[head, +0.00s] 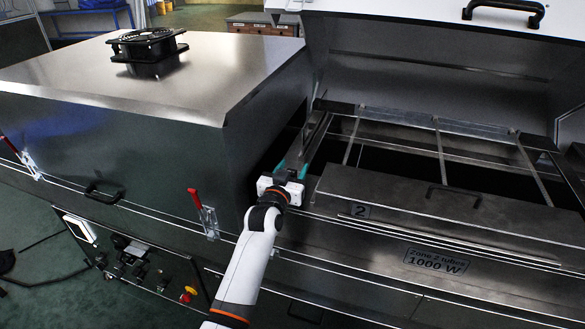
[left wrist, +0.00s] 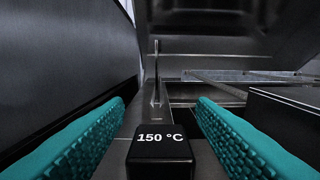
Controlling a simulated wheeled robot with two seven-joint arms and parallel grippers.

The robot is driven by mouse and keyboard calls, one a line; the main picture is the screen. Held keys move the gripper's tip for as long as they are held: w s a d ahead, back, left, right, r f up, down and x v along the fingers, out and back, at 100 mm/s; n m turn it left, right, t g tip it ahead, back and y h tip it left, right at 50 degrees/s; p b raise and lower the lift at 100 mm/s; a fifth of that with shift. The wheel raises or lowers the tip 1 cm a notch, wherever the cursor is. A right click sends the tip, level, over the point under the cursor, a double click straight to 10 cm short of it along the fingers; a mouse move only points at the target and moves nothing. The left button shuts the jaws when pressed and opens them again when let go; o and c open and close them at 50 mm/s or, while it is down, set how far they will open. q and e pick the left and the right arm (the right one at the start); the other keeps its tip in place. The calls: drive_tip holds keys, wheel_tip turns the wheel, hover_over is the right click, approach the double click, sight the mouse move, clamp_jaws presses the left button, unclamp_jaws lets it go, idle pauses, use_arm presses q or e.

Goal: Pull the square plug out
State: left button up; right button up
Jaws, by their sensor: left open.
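My left gripper (head: 296,160) is open at the gap between the closed metal hood on the left and the open dryer section. Its two teal fingers also show in the left wrist view (left wrist: 160,108), one at each side and spread wide. A black square-faced block (left wrist: 162,152) labelled "150 °C" sits low between the fingers and appears apart from both. It looks like the square plug, but its lower part is cut off by the frame and I cannot see what it sits in. In the head view I cannot make it out. My right gripper is not in view.
The closed hood (head: 150,95) carries a black fan (head: 148,50) and stands close left of my arm. A raised lid (head: 430,60) is behind. Right of my gripper lies a metal cover with a handle (head: 452,195), above the "Zone 2 tubes 1000 W" label (head: 437,261).

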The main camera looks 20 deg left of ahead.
use_arm(q)
drive_tip(key=shift+w, duration=0.3)
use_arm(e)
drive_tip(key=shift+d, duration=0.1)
use_arm(q)
drive_tip(key=shift+c, duration=0.3)
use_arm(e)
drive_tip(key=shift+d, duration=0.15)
use_arm(q)
clamp_jaws()
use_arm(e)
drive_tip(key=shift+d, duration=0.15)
use_arm(q)
drive_tip(key=shift+r+p, duration=0.55)
drive_tip(key=shift+p, duration=0.05)
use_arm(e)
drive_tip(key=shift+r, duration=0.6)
use_arm(q)
drive_tip(key=shift+r, duration=0.15)
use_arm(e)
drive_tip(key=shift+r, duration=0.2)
